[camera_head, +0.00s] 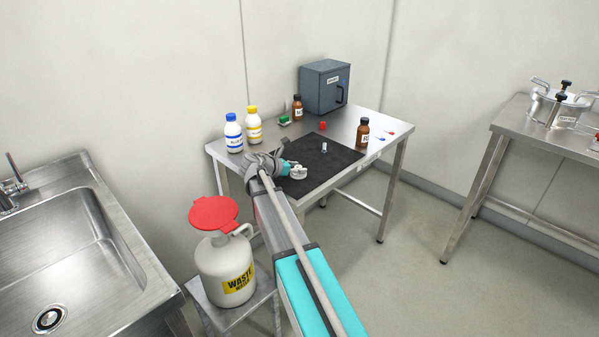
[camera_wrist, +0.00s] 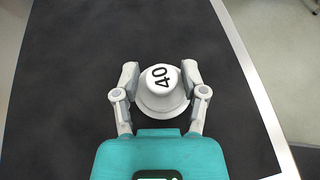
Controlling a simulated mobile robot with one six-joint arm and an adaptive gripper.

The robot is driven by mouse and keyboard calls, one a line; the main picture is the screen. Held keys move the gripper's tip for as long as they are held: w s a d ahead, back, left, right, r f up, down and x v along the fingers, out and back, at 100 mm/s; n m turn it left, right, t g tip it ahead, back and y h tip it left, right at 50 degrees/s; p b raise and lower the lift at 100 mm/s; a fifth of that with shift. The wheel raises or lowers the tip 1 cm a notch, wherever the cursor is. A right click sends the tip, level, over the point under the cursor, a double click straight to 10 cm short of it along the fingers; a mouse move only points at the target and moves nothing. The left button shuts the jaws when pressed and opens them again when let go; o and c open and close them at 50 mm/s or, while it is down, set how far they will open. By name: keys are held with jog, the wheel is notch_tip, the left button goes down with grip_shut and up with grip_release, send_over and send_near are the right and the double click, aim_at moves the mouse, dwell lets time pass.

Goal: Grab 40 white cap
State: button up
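The white cap marked 40 (camera_wrist: 162,88) has a narrower top and a wide flange, and its number faces the wrist camera. In the head view, the white cap (camera_head: 298,172) shows at the end of my gripper (camera_head: 291,168), over the near left part of the black mat (camera_head: 335,163). Whether the cap rests on the mat or is just above it cannot be told.
A small white-topped vial (camera_head: 324,147) stands on the mat. Blue-capped (camera_head: 233,135) and yellow-capped (camera_head: 254,127) bottles stand at the table's left. A waste container (camera_head: 222,265) stands near my arm.

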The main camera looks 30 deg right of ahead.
aim_at(298, 166)
grip_shut()
jog(key=shift+r, duration=0.1)
notch_tip(298, 166, up, 3)
jog(key=p, duration=0.3)
jog(key=shift+r, duration=0.1)
jog(key=s+a+r+p, duration=0.6)
jog(key=s+r+p, duration=0.3)
jog(key=s, duration=0.3)
jog(key=shift+s+r+p, duration=0.35)
jog(key=shift+p, duration=0.15)
